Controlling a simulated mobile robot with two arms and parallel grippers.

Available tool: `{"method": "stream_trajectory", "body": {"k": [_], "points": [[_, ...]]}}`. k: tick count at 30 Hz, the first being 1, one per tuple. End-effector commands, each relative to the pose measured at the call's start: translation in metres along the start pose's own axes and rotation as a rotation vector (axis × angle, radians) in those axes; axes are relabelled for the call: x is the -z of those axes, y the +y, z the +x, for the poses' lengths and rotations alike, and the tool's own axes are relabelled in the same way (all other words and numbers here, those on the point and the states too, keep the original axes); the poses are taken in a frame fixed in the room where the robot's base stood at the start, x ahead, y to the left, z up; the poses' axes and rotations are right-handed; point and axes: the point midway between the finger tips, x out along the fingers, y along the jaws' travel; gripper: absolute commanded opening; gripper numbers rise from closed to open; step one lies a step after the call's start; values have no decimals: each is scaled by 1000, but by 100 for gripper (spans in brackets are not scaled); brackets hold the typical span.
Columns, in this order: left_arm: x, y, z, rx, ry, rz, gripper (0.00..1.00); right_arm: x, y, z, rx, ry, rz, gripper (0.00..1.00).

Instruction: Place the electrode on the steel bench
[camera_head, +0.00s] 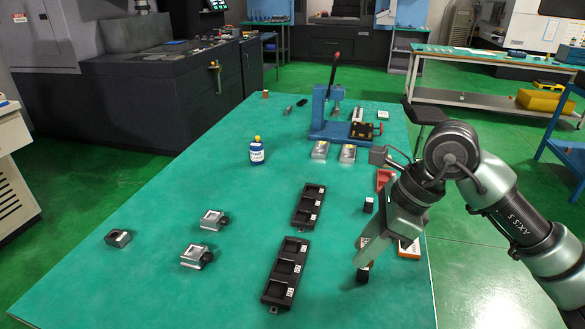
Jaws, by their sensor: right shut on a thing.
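My right gripper (364,257) reaches down over the right side of the green-topped bench (200,270). It is shut on a small dark block (362,276), which I take to be the electrode; the fingers and wrist hide most of it. I cannot tell whether the block touches the bench top. A second small dark block (369,205) stands farther back on the same side. Another bench (480,98), with a green top and a pale metal lower shelf, stands at the back right. My left gripper is not in view.
Two black trays (309,205) (286,272) lie left of the gripper. Several metal blocks (213,220) and a blue bottle (257,151) stand farther left. A blue lever press (320,120) stands at the back. An orange-and-white box (409,249) lies beside the gripper.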

Motion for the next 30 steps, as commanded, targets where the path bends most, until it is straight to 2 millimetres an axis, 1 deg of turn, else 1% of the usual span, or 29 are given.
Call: {"method": "stream_trajectory", "body": {"k": [1, 6, 8, 10, 14, 21, 24, 27, 30], "points": [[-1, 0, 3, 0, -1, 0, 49, -2, -1, -1, 9, -1, 15, 0], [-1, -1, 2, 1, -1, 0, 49, -3, -2, -3, 17, -1, 39, 0], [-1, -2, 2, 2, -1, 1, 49, -2, -2, 0, 15, 0, 40, 0], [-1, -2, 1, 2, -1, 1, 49, 2, -1, 9, 13, 0, 41, 0], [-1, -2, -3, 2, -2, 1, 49, 14, -1, 38, 9, 2, 42, 0], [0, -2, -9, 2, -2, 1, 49, 39, 0, 96, 10, 1, 41, 0], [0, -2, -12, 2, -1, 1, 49, 47, -1, 118, 11, 1, 40, 0], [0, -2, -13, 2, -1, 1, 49, 53, -1, 132, 13, 0, 38, 0], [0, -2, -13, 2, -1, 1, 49, 56, -2, 140, 14, -1, 37, 0]]}}
